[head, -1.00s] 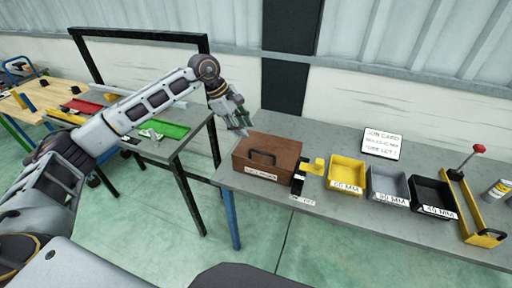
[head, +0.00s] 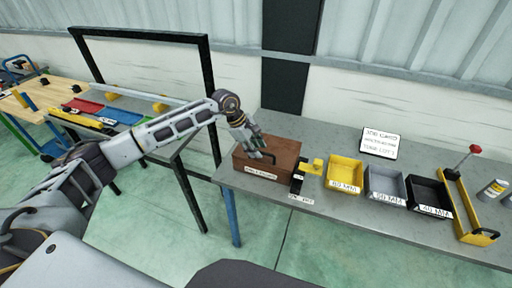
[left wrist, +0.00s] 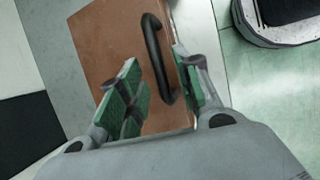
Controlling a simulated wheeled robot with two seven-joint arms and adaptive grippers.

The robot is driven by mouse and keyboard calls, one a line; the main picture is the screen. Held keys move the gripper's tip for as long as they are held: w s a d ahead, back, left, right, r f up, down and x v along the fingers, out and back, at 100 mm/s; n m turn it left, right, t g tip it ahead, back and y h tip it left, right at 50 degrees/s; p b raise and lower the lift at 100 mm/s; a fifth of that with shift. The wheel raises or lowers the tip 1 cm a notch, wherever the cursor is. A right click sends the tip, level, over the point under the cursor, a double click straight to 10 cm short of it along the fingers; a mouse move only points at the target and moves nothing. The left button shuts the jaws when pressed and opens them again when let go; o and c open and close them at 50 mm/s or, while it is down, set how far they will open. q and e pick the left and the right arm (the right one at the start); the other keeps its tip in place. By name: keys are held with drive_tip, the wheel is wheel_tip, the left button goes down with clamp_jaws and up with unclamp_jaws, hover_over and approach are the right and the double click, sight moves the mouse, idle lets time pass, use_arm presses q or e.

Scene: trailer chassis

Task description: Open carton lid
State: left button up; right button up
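The brown carton (head: 287,150) stands shut on the grey bench, with a black handle (head: 263,157) on its lid and a white label on its front. In the left wrist view the carton lid (left wrist: 98,42) and the black handle (left wrist: 151,48) lie ahead of the fingers. My left gripper (head: 259,148) is just above the lid near the handle. In the wrist view its green-padded fingers (left wrist: 158,88) are apart, with the near end of the handle between them, closer to the right finger. I cannot tell whether they touch it. My right gripper is not in view.
Right of the carton are a small yellow and black part (head: 299,178), then yellow (head: 345,172), grey (head: 386,184) and black (head: 430,194) bins. A job card (head: 380,143) stands behind. A yellow lever tool (head: 473,212) is further right.

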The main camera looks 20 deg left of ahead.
use_arm(q)
drive_tip(key=shift+c, duration=0.3)
clamp_jaws()
drive_tip(key=shift+w+r, duration=0.1)
drive_tip(key=shift+r, duration=0.05)
idle(0.3)
